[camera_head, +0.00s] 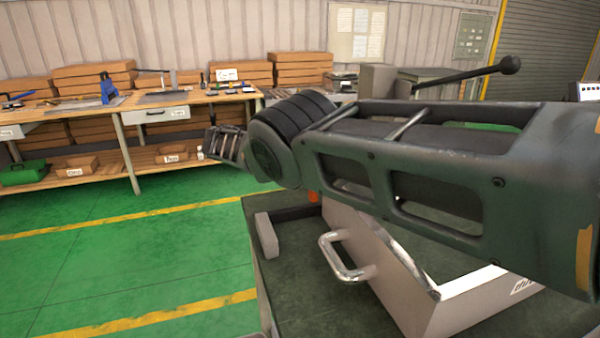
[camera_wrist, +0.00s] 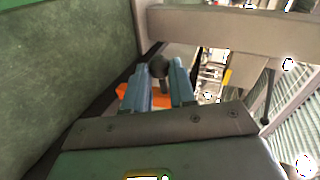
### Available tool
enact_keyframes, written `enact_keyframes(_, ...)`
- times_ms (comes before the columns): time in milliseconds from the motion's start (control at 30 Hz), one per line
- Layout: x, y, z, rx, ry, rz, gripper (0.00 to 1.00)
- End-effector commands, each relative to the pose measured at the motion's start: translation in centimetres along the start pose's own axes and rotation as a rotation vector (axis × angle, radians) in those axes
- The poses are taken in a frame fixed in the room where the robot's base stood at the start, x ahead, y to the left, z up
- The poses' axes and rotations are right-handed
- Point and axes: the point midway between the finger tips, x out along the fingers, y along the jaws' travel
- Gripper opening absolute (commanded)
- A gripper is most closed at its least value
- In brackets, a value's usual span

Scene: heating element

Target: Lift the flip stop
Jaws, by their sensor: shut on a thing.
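In the wrist view the two blue fingers of my gripper (camera_wrist: 171,88) are closed around a small dark rounded piece (camera_wrist: 158,67). I cannot tell for sure whether this piece is part of the flip stop. An orange part (camera_wrist: 130,97) shows just beside the fingers, and a bit of orange (camera_head: 313,196) shows below my arm in the head view. A pale grey beam (camera_wrist: 225,30) crosses above the fingertips in the wrist view. In the head view my arm hides the gripper and what it holds.
A dark-topped bench (camera_head: 285,282) carries a grey metal box (camera_head: 400,290) with a bar handle (camera_head: 340,262) and a grey block (camera_head: 265,236) at its left edge. A black-knobbed lever (camera_head: 470,73) rises behind my arm. Green floor (camera_head: 130,265) is clear at left.

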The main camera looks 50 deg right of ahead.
Motion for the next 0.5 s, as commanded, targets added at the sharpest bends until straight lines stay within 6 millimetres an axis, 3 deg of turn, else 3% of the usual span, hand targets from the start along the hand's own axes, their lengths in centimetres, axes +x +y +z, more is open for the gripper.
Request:
enact_keyframes(33, 0.1, 0.68, 0.12, -0.009, 0.001, 0.005, 0.0)
enact_keyframes(500, 0.08, 0.47, 0.15, -0.041, 0.014, 0.006, 0.0)
